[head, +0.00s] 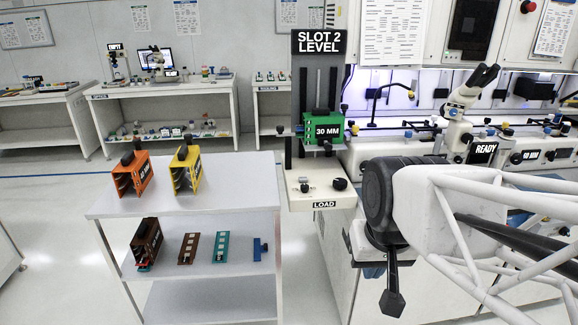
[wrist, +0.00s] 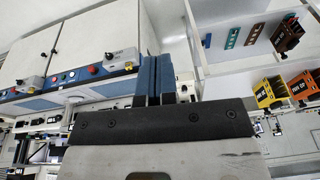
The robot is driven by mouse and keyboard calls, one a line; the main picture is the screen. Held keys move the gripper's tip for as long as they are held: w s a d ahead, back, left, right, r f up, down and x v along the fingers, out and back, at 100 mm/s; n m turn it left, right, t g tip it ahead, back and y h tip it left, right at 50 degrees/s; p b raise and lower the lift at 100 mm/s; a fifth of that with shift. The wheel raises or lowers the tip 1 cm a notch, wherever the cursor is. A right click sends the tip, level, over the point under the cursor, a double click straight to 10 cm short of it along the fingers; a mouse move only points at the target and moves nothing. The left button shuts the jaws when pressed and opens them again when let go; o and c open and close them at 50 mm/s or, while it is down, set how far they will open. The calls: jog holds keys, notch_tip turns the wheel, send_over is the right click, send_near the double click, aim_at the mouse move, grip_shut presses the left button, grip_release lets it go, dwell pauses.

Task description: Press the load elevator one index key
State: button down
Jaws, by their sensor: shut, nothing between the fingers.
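The load elevator (head: 320,197) stands at the centre of the head view, with a pale base marked LOAD and a dark upright mast under a sign reading SLOT 2 LEVEL (head: 319,42). A green magazine marked 30 MM (head: 322,128) sits on its carriage. The base top carries a small dark button (head: 304,187) and a round black knob (head: 340,184); I cannot tell which is the index key. My gripper (head: 373,272) is low and to the right of the base, apart from it. Its blue fingers (wrist: 157,65) are shut and empty in the wrist view.
A white shelf cart (head: 185,205) stands left of the elevator with an orange magazine (head: 132,175) and a yellow magazine (head: 185,168) on top. A brown magazine (head: 146,243) and flat strips lie below. A bench with a microscope (head: 465,105) stands behind my arm at right.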

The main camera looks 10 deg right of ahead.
jog(key=w+a+r+m+y, duration=0.1)
jog(key=w+r+m, duration=0.1)
jog(key=w, duration=0.6)
jog(key=w+a+r+m+y, duration=0.1)
jog(key=w+r+m, duration=0.1)
jog(key=w, duration=0.6)
jog(key=m+t+y, duration=0.4)
jog(key=m, duration=1)
send_over(303, 179)
notch_tip(303, 179, down, 15)
jog(key=shift+w+f, duration=0.2)
jog(key=shift+f, duration=0.1)
jog(key=shift+f, duration=4.25)
jog(key=shift+f, duration=0.45)
